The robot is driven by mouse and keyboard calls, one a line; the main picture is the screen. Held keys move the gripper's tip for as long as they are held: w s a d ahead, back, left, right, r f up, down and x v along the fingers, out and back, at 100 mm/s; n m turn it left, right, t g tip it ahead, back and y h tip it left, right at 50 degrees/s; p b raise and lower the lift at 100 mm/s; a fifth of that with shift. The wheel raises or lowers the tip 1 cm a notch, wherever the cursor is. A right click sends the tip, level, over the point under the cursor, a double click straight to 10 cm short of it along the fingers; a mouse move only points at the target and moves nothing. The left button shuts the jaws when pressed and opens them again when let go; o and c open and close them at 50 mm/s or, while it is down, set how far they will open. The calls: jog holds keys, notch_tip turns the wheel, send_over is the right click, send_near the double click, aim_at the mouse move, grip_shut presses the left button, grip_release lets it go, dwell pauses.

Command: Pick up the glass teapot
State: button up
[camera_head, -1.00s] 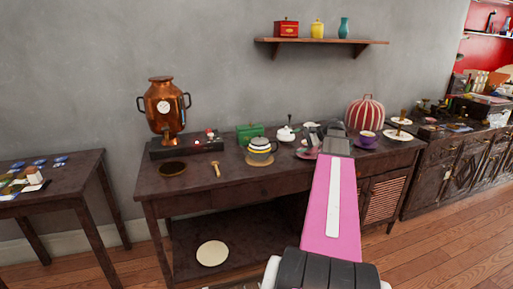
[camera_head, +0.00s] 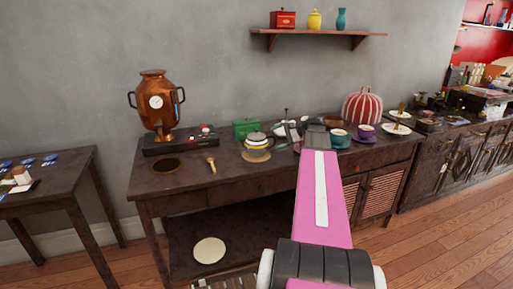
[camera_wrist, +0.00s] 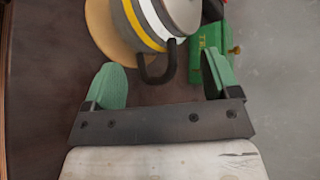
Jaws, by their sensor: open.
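A teapot (camera_head: 257,141) with yellow and white bands and a dark handle stands on a round tan mat (camera_head: 256,156) on the dark table; it is the likely glass teapot. In the wrist view, the teapot (camera_wrist: 148,22) is cut off by the top edge, and its black handle (camera_wrist: 154,75) points toward my gripper (camera_wrist: 165,76). My gripper is open, with green finger pads on either side of the handle in the picture. The handle is apart from both pads; its depth between them is unclear. In the head view, my arm ends right of the teapot.
A green box (camera_head: 246,128) stands close behind the teapot, and also shows beside the right finger (camera_wrist: 211,42). A copper samovar (camera_head: 157,102) and a wooden mallet (camera_head: 211,165) are to the left. Cups, a purple one (camera_head: 365,131) among them, and a striped red-white object (camera_head: 362,107) are to the right.

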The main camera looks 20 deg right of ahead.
jog(key=x, duration=0.3)
jog(key=shift+w+a+f, duration=0.15)
jog(key=shift+w+f, duration=0.05)
jog(key=shift+s, duration=0.1)
grip_shut()
